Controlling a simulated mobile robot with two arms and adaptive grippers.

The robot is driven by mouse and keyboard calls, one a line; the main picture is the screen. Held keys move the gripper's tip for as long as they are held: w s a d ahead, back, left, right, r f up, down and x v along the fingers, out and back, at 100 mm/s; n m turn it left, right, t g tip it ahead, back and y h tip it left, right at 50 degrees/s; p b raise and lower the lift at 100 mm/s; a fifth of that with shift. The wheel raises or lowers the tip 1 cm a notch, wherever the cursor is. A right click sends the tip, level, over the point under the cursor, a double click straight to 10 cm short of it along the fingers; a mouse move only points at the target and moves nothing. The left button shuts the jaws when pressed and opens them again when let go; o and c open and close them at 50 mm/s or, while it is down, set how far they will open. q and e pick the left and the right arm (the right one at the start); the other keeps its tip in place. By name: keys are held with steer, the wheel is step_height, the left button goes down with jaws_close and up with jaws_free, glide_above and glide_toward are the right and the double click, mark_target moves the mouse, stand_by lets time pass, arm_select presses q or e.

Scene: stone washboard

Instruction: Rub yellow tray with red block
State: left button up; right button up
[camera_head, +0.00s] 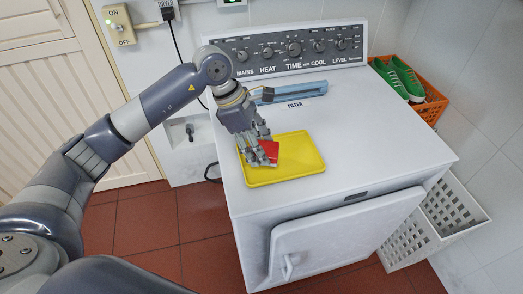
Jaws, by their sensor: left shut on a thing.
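The yellow tray (300,160) lies flat on the white top of the machine, near its front left. My left gripper (261,157) comes in from the left over the tray's left half, pointing down. It is shut on the red block (269,150), which sits low within the tray's outline. The fingers hide part of the block, and I cannot tell whether its underside touches the tray. My right gripper is not in view.
The white machine (390,142) has a control panel (295,48) with knobs at the back. A blue filter piece (300,90) lies behind the tray. Green shoes (400,78) sit in an orange basket (432,105) at the right. The machine top right of the tray is clear.

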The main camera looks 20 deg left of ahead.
arm_select(q)
steer(key=shift+r, duration=0.6)
steer(key=shift+r+p, duration=0.55)
steer(key=shift+r, duration=0.35)
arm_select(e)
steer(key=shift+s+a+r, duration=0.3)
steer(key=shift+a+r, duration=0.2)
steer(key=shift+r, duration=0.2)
